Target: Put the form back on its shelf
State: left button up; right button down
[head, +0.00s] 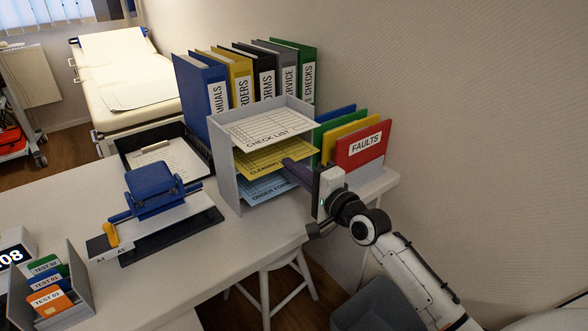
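A grey letter tray with shelves (224,163) stands on the desk. A white CHECK LIST form (268,128) lies on its top shelf. A yellow form whose label starts with CLEANING (264,161) is on the middle shelf, and a blue ORDER FORM (266,188) is on the bottom one. My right gripper (290,168) reaches in from the right, its dark fingers at the right end of the middle shelf, by the yellow form's edge. The fingers overlap in this view, so I cannot tell if they are open or grip the form. My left gripper is not in view.
Upright binders (203,95) stand behind the letter tray. Coloured folders, the red one marked FAULTS (360,150), stand close beside my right gripper. A blue hole punch (153,188) and a black tray with a clipboard (125,158) are to the left. A white stool (272,290) stands below.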

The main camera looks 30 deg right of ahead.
jog(key=shift+w, duration=0.2)
dwell(0.3)
jog(key=c, duration=2)
grip_release()
jog(key=shift+s, duration=0.1)
jog(key=s, duration=1)
jog(key=shift+d, duration=0.35)
